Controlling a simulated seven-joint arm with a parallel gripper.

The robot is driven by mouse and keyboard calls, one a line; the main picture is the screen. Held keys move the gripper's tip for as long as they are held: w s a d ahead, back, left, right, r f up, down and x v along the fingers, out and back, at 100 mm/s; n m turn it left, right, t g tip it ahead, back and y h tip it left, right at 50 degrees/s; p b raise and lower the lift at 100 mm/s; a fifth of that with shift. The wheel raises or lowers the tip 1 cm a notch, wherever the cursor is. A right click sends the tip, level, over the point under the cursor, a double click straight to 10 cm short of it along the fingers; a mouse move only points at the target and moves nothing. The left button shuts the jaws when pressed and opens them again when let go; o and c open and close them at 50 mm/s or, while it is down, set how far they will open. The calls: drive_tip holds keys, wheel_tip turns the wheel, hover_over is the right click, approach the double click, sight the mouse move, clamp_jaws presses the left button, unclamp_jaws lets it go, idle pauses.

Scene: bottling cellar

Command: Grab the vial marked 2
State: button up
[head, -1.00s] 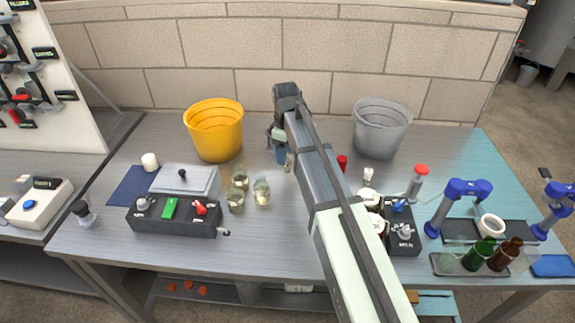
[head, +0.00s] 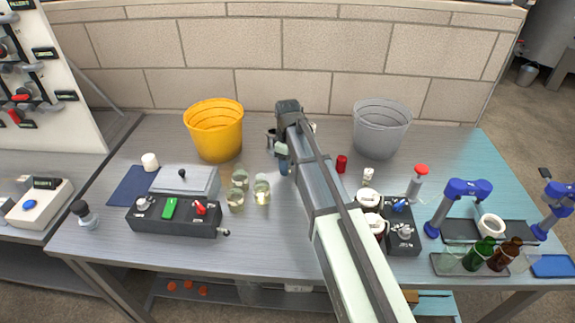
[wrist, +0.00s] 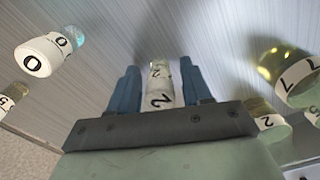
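A small vial marked 2 (wrist: 160,92) with a white label shows in the wrist view. It lies between the two blue fingers of my gripper (wrist: 161,72). Narrow gaps show between the vial and the fingers, so my gripper looks open around it; contact is not clear. In the head view my gripper (head: 282,158) is low over the middle of the table, right of the group of glass vials. The vial between the fingers cannot be made out there.
In the wrist view, a vial marked 0 (wrist: 50,52) lies left and a yellowish one marked 7 (wrist: 294,72) right. The head view shows clear vials (head: 262,191), a yellow bucket (head: 215,135), a grey bucket (head: 381,130) and a red cap (head: 341,163). Bare table lies in front.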

clamp_jaws()
idle(0.3)
